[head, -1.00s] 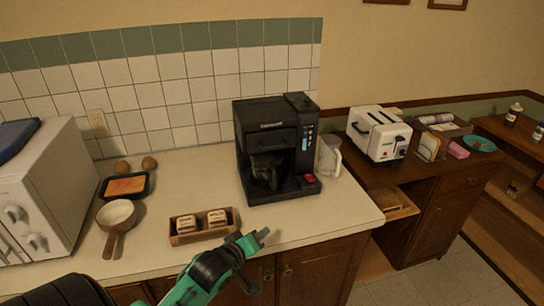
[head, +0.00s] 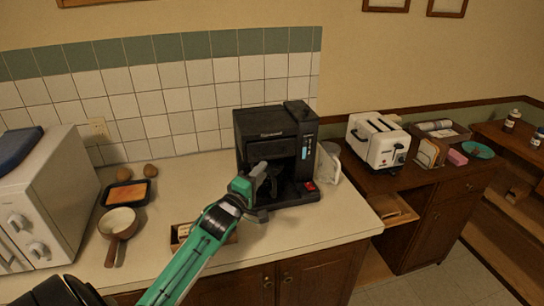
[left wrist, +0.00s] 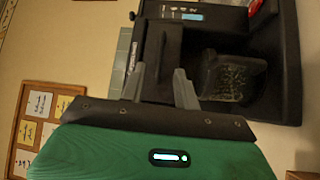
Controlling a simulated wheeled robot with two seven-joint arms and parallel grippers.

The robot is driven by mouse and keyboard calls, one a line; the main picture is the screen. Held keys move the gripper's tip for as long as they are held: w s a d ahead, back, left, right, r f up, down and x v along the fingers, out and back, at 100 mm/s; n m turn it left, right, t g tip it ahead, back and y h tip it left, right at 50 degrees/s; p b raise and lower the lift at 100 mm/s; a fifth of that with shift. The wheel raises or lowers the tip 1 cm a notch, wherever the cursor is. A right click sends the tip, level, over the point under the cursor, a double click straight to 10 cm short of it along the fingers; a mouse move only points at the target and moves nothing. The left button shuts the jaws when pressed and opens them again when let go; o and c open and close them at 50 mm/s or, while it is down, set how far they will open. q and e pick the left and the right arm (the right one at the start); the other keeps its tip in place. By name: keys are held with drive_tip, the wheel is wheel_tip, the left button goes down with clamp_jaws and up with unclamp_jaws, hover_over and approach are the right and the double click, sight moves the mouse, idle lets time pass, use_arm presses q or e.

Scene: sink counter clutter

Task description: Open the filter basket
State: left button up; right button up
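The black coffee maker (head: 258,128) stands on the counter, upright, with its display and red switch on the right. My left gripper (head: 262,190) is in front of the machine. Its two grey fingers (left wrist: 159,86) are apart, with the bar ahead of the gap between them; contact cannot be told. The carafe (left wrist: 235,76) sits inside the machine. My right gripper is not in view.
A wooden box of packets (head: 180,236) lies partly under my left arm. A clear pitcher (head: 330,163) stands right of the machine. A saucepan (head: 118,222), orange-filled tray (head: 126,193) and white microwave (head: 50,205) are on the left. The toaster (head: 378,140) is on a lower cabinet.

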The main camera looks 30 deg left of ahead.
sight(268, 142)
use_arm(q)
drive_tip(key=w+p, duration=0.1)
drive_tip(key=w, duration=0.6)
drive_tip(key=shift+a+r+p, duration=0.25)
drive_tip(key=shift+r+p, duration=0.15)
drive_tip(key=shift+r, duration=0.05)
clamp_jaws()
